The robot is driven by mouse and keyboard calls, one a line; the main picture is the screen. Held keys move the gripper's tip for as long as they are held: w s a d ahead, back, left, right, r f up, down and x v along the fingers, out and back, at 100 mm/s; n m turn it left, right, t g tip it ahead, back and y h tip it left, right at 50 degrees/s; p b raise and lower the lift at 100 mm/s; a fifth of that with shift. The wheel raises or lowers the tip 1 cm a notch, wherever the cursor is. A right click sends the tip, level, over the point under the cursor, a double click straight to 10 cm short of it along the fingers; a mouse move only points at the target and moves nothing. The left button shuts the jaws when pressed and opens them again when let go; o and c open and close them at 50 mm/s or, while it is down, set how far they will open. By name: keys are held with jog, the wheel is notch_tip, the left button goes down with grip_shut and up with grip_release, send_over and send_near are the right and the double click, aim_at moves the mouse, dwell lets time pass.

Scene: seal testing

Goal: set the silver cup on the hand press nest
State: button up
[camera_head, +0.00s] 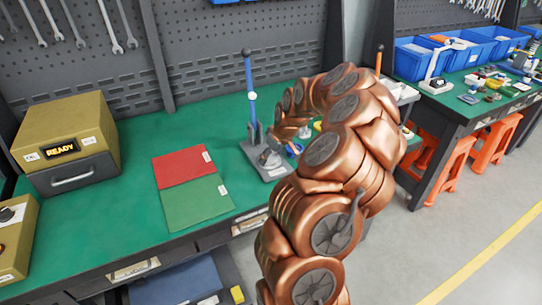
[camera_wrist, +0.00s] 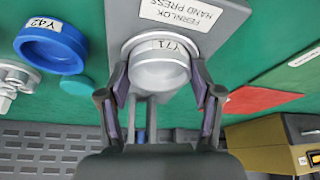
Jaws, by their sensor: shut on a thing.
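The silver cup (camera_wrist: 160,70), labelled Y71, sits between the fingers of my gripper (camera_wrist: 163,80) in the wrist view. The gripper is shut on it, one finger on each side. The cup is over the round nest of the hand press (camera_wrist: 226,16), whose grey base is labelled FERNLOK HAND PRESS. I cannot tell whether the cup rests on the nest or hangs just above it.
A blue cup (camera_wrist: 52,48) labelled Y42, a teal disc (camera_wrist: 78,85) and silver parts (camera_wrist: 14,78) lie beside the press. A red mat (camera_head: 184,167) and green mat (camera_head: 195,203) lie left of it. A yellow READY box (camera_head: 90,118) stands further left.

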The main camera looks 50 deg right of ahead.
jog(key=o, duration=1.3)
notch_tip(320, 180, up, 9)
jog(key=p, duration=0.1)
dwell(0.4)
